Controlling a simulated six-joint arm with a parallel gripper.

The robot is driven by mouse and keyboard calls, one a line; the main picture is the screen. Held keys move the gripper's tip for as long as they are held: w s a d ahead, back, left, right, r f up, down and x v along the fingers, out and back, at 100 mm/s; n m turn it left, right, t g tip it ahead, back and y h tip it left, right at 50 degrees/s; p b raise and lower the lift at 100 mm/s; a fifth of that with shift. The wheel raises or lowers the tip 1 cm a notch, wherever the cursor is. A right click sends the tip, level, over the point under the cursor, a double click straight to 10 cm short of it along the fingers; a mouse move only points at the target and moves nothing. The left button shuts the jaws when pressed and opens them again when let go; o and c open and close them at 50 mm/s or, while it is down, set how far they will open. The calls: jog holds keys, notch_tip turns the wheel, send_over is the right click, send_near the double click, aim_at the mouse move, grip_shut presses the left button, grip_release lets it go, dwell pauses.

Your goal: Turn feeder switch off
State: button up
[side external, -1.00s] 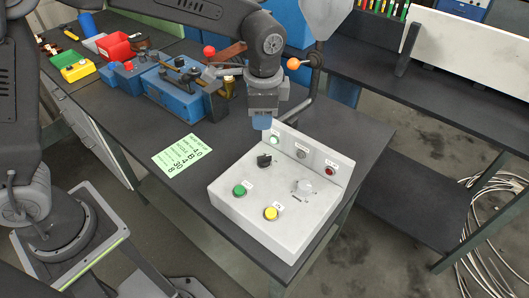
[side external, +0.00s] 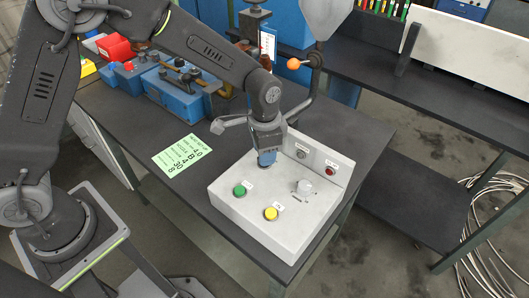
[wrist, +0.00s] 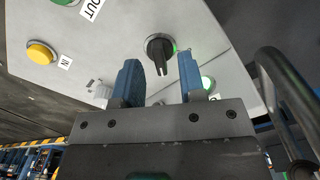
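A black rotary knob (wrist: 160,50) sits on the sloped face of the white control box (side external: 240,222); its pointer lies roughly along the line of my fingers in the wrist view. My gripper (wrist: 159,60) is open, with one blue finger on each side of the knob's pointer. I cannot tell whether the fingers touch it. In the side view my gripper (side external: 266,161) is low over the box's upper left part and hides the knob. A label by the knob cannot be read, so I cannot confirm that it is the feeder switch.
The box also carries a green button (side external: 240,190), a yellow button (side external: 271,213), a pale dial (side external: 304,187) and a red lamp (side external: 330,171). A lit green lamp (wrist: 207,84) is close to my right finger. A green paper (side external: 182,157) lies left of the box.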

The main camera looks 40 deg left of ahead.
jog(key=shift+f, duration=0.55)
grip_shut()
